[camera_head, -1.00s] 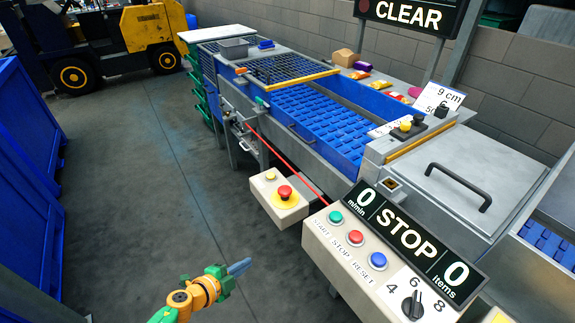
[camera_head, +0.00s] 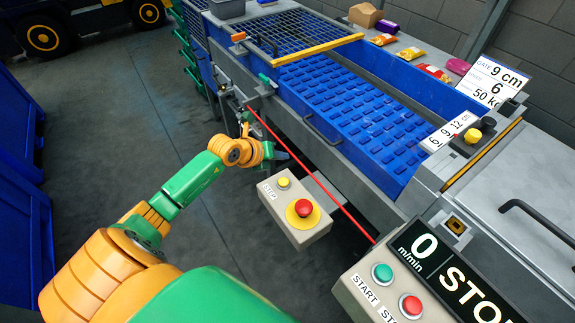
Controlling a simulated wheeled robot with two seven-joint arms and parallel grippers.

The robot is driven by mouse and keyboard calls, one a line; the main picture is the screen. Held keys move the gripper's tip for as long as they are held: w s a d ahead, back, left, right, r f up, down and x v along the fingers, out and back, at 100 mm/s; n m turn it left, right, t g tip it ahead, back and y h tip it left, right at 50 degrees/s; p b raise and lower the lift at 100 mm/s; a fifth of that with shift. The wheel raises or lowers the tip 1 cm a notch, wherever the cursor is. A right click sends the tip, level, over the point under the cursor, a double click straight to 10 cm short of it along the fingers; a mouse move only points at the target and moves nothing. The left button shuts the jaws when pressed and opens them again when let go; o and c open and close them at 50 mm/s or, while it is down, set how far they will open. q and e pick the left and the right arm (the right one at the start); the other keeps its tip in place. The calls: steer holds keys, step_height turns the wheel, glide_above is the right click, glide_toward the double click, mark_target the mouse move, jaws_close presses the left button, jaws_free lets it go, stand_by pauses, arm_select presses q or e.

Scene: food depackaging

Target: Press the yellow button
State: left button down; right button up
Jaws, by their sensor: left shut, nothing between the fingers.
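A small yellow button (camera_head: 283,183) sits on a beige box at the side of the machine, beside a big red mushroom button (camera_head: 303,208) on a yellow disc. My left arm reaches in from the lower left. My left gripper (camera_head: 290,152) is shut and empty, just beyond the box and above the yellow button in the picture. No contact with the button shows. A yellow knob (camera_head: 473,136) stands on top of the machine at the right. My right gripper is out of view.
A red cable (camera_head: 310,172) runs along the machine's side close to the box. A control panel (camera_head: 350,288) with green and red buttons stands at the lower right. The blue conveyor (camera_head: 350,110) lies behind.

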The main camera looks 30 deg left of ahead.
mark_target(281, 184)
arm_select(q)
step_height(281, 184, down, 8)
steer(key=b, duration=0.8)
steer(key=shift+s+f, duration=0.1)
steer(key=shift+f, duration=0.35)
stand_by(1.4)
steer(key=shift+f+b, duration=0.4)
steer(key=shift+f+b, duration=0.35)
steer(key=shift+f, duration=0.15)
stand_by(0.5)
stand_by(0.3)
steer(key=shift+r+p, duration=0.95)
steer(key=shift+p, duration=0.05)
